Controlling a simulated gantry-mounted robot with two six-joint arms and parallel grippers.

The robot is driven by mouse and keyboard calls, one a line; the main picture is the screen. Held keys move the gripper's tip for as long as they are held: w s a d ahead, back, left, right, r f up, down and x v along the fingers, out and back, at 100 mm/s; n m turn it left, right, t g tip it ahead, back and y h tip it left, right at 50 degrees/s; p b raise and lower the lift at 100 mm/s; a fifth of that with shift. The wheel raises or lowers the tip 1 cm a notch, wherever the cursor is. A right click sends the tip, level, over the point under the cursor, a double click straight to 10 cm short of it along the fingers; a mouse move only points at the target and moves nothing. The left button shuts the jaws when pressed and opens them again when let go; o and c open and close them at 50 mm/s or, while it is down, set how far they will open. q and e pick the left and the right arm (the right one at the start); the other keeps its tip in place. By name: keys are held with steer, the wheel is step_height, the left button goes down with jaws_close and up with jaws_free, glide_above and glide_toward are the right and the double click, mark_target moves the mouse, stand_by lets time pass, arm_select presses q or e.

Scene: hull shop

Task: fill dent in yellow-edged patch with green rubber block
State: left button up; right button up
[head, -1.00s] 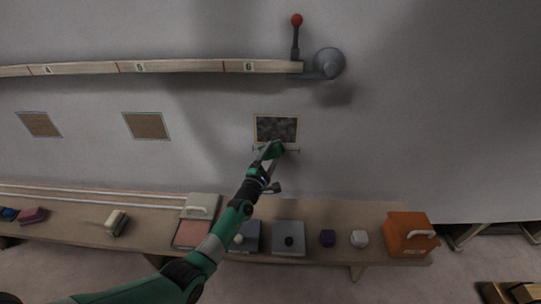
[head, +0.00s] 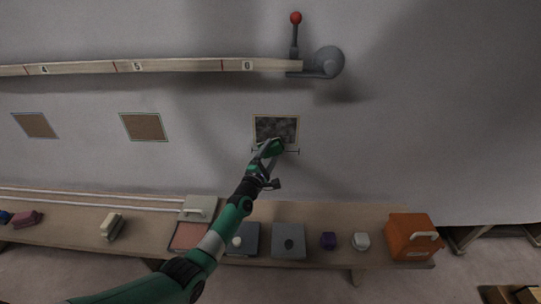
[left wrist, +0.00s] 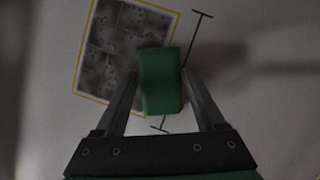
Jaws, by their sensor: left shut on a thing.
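The yellow-edged patch (head: 276,126) is a dark, mottled grey square on the pale hull wall. In the left wrist view the patch (left wrist: 112,52) lies at the upper left, tilted. My left gripper (head: 268,152) is at the lower edge of the patch. It is shut on the green rubber block (left wrist: 160,80), which overlaps the patch's right side in the left wrist view. The block (head: 273,146) also shows in the head view. I cannot tell whether it touches the wall. The block hides part of the patch. My right gripper is not in view.
Two brown patches (head: 145,127) (head: 36,125) are to the left. A numbered rail (head: 180,67) with a red-knobbed lever (head: 295,19) runs above.

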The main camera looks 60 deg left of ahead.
arm_select(q)
step_height(320, 180, up, 13)
steer(key=p, duration=1.2)
steer(key=shift+w+a+r, duration=0.1)
steer(key=shift+a, duration=0.05)
step_height(320, 180, down, 13)
steer(key=b, duration=1.2)
stand_by(0.9)
steer(key=o, duration=0.6)
steer(key=c, duration=0.6)
steer(key=shift+d, duration=0.2)
